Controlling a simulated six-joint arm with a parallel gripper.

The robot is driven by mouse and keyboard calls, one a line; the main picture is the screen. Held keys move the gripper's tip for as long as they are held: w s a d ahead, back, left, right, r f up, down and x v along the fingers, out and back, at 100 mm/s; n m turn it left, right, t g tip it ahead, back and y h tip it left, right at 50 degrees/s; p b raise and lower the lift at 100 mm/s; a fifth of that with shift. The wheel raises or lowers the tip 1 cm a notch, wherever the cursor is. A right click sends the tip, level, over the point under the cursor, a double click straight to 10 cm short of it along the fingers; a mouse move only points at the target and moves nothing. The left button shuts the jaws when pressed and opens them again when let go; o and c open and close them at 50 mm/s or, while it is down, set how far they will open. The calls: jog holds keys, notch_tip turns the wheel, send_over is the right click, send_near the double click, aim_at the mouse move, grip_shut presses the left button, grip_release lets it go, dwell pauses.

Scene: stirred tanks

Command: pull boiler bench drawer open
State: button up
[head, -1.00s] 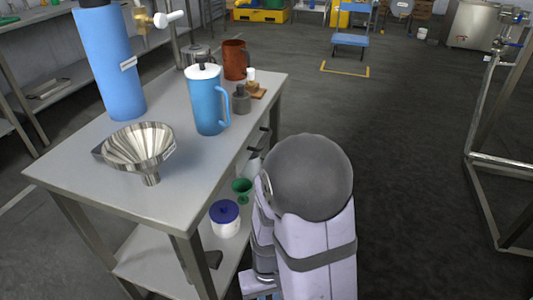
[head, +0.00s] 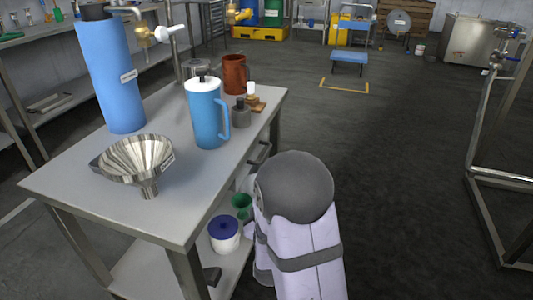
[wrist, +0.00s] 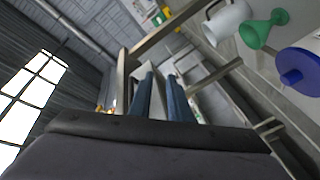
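The boiler bench (head: 75,178) is a grey metal table at left in the head view. Dark handles (head: 262,153) show on its right-hand side below the top, partly cut off by my arm. I see no drawer standing out from the bench. My gripper (wrist: 163,92) shows in the wrist view as two blue fingers, apart with a gap between them and nothing clearly held. In the head view my own arm hides it beside the bench's right side. Whether the fingers are around a handle I cannot tell.
On the bench stand a blue cylinder (head: 103,75), a steel funnel (head: 140,160), a blue jug (head: 205,115) and a brown mug (head: 235,75). A blue-lidded white pot (head: 224,238) and a green funnel (head: 242,205) sit on the lower shelf.

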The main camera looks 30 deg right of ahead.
jog(key=n+t+h, duration=0.1)
jog(key=n+t, duration=0.1)
send_near(267, 151)
jog(key=w, duration=0.3)
jog(key=shift+s+d, duration=0.15)
jog(key=shift+d, duration=0.3)
jog(key=shift+x, duration=3.65)
jog(key=shift+d, duration=0.1)
grip_shut()
